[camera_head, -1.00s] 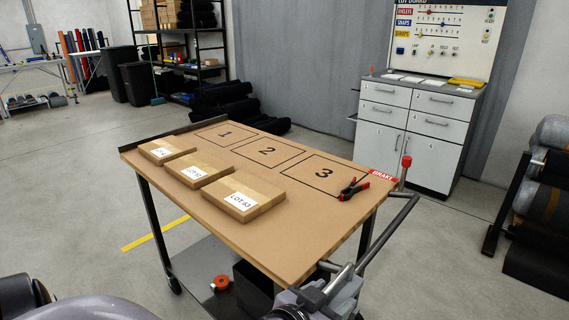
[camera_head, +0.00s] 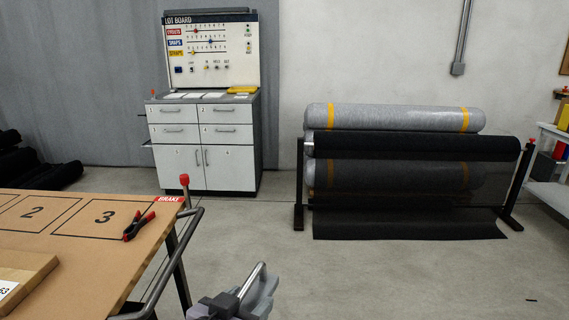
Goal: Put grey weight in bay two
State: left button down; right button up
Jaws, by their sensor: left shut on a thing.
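My left gripper (camera_head: 222,304) shows at the bottom edge, right of the cart. It is shut on a grey thing (camera_head: 264,291) with a pale rod along it, which may be the grey weight; its lower part is cut off by the frame. The cart's brown top (camera_head: 90,262) is at the left. It bears outlined bays marked 2 (camera_head: 33,214) and 3 (camera_head: 104,217). The bay marked 2 looks empty. My right gripper is not in view.
A black and red clamp (camera_head: 138,226) lies at bay three's right edge. A cardboard box (camera_head: 22,272) lies nearer. The cart's handle (camera_head: 178,258) and red-topped brake lever (camera_head: 184,181) stand at its right end. A drawer cabinet (camera_head: 208,145) and fabric roll rack (camera_head: 300,190) stand behind clear floor.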

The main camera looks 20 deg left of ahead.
aim_at(46, 208)
jog(key=i+l+z, duration=0.15)
jog(key=i+z, duration=0.15)
jog(key=i, duration=0.25)
jog(key=i+j+u, duration=0.15)
jog(key=i+u, duration=0.25)
jog(key=i, duration=0.2)
jog(key=i+l+u, duration=0.1)
jog(key=i+u, duration=0.25)
jog(key=i, duration=0.25)
jog(key=i+u, duration=0.25)
jog(key=i, duration=0.45)
jog(key=i+l+u, duration=0.1)
jog(key=i+u, duration=0.15)
jog(key=i, duration=0.4)
jog(key=i+l+u, duration=0.1)
jog(key=i+u, duration=0.35)
jog(key=i, duration=0.15)
jog(key=i+u, duration=0.45)
jog(key=i, duration=0.15)
jog(key=i+u, duration=0.4)
jog(key=i, duration=0.2)
